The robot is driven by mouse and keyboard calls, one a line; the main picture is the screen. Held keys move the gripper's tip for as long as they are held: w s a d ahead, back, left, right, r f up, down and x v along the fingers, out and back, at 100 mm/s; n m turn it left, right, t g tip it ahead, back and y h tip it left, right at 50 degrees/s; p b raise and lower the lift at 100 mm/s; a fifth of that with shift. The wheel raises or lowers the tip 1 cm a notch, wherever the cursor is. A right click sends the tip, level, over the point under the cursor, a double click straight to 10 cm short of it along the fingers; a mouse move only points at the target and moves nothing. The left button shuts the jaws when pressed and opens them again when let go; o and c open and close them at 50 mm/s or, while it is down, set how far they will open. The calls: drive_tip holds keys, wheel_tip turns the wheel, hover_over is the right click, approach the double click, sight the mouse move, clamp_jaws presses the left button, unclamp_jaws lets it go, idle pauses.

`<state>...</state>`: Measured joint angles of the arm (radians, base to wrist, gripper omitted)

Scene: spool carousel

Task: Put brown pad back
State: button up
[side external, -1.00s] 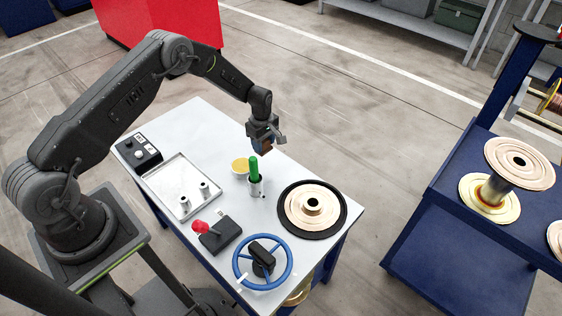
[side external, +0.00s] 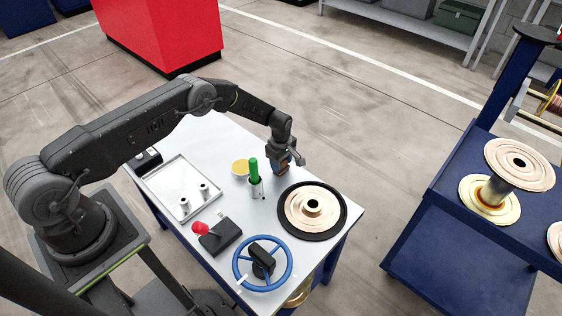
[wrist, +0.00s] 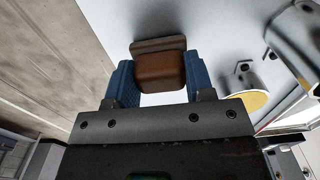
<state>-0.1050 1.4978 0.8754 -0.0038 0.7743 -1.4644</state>
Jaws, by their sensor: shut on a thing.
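In the wrist view the brown pad (wrist: 160,70) sits between the blue fingers of my gripper (wrist: 155,84), which is shut on it. The pad is small and mostly hidden there. I cannot tell whether it touches the table.
The green handle (side external: 253,170) stands in a metal cup beside a yellow disc (side external: 240,167). The turntable (side external: 341,218) is at the right.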

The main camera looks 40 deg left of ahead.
drive_tip(key=shift+f, duration=0.1)
drive_tip(key=o, duration=0.9)
wheel_tip(320, 180, up, 12)
drive_tip(key=shift+r, duration=0.2)
